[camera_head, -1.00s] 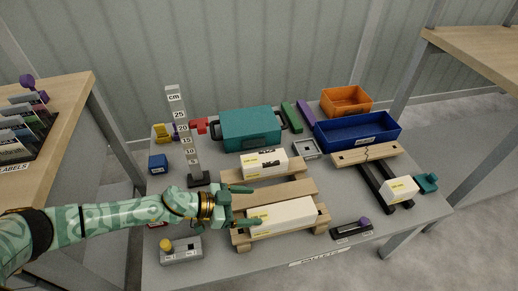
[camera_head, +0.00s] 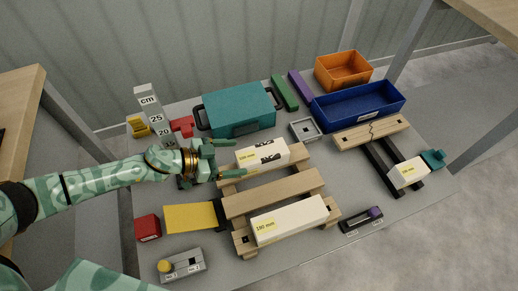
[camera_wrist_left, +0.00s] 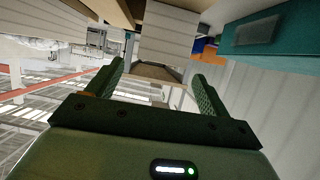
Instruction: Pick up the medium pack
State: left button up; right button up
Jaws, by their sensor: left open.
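Three pale packs with yellow labels are in view. The middle-sized one (camera_head: 264,154), with black marks on its side, lies on the rear slat of a wooden pallet (camera_head: 272,192). The longest pack (camera_head: 290,220) lies on the front slat. The smallest pack (camera_head: 408,173) sits at the right on a dark-railed stand. My left gripper (camera_head: 237,158) is open at the left end of the middle-sized pack, its fingers on either side in the head view; contact cannot be told. In the left wrist view a pale block (camera_wrist_left: 166,35) shows ahead between the open fingers. My right gripper is not in view.
A teal case (camera_head: 239,110) stands behind the pallet, with a blue bin (camera_head: 357,106) and an orange bin (camera_head: 343,70) at back right. A height gauge (camera_head: 150,104) stands behind my left arm. A yellow-topped piece (camera_head: 190,218) and red block (camera_head: 148,228) are at left.

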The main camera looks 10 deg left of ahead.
aim_at(250, 156)
pick_arm(q)
jog(key=shift+b+x, duration=0.35)
jog(key=shift+x, duration=0.55)
jog(key=b+x, duration=0.2)
jog(key=x, duration=0.3)
jog(key=shift+w+d+f, duration=0.1)
jog(key=shift+f, duration=0.1)
jog(key=shift+w+d, duration=0.1)
jog(key=shift+r, duration=0.1)
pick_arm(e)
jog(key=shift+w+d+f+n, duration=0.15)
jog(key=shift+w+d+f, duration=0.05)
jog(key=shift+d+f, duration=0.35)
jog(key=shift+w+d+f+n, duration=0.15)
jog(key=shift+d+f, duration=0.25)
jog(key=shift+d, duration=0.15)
pick_arm(q)
jog(key=c, duration=1.3)
